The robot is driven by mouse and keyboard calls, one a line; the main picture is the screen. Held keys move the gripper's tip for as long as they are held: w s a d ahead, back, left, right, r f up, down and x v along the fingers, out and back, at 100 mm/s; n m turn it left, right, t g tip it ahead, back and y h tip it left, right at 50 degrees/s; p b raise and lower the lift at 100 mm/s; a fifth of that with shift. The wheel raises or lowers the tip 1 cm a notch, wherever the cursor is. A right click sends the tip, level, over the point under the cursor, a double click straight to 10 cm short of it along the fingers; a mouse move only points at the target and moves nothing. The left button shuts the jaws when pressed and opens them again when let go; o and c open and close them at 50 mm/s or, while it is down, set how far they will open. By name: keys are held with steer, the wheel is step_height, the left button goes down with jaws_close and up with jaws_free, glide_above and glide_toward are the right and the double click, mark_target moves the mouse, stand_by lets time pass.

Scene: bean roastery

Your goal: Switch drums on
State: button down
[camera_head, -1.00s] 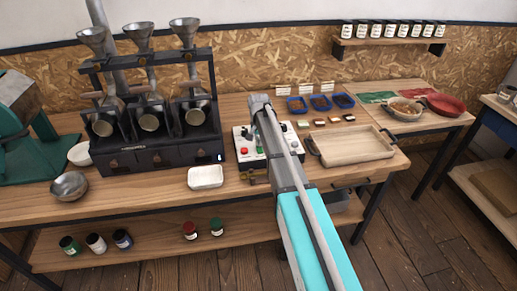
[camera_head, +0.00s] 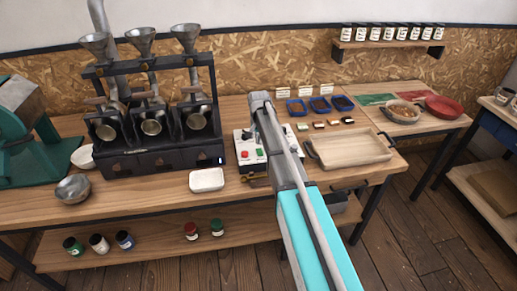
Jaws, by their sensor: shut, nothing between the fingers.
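A small control panel (camera_head: 246,147) stands on the bench, right of the roaster. A red button (camera_head: 244,154) and a green button (camera_head: 259,152) show on it, with small switches or knobs behind them. The dark roaster (camera_head: 140,165) holds three metal drums, the left (camera_head: 105,132), middle (camera_head: 151,127) and right (camera_head: 196,121), each under a funnel. My arm reaches up from the bottom of the picture and passes in front of the panel, covering its middle. I cannot make out my gripper's fingers; the arm hides them or they are out of sight.
A white dish (camera_head: 206,180) sits in front of the panel's left side. A wooden tray (camera_head: 350,149) lies to the right, with small blue bins (camera_head: 320,105) behind. A metal bowl (camera_head: 72,189) is at the left. Jars (camera_head: 191,231) stand on the lower shelf.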

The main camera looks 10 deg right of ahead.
mark_target(259, 149)
steer(key=shift+r+p, duration=1.65)
steer(key=shift+r, duration=0.25)
steer(key=s+n, duration=0.6)
steer(key=s, duration=2.3)
steer(key=shift+a, duration=0.15)
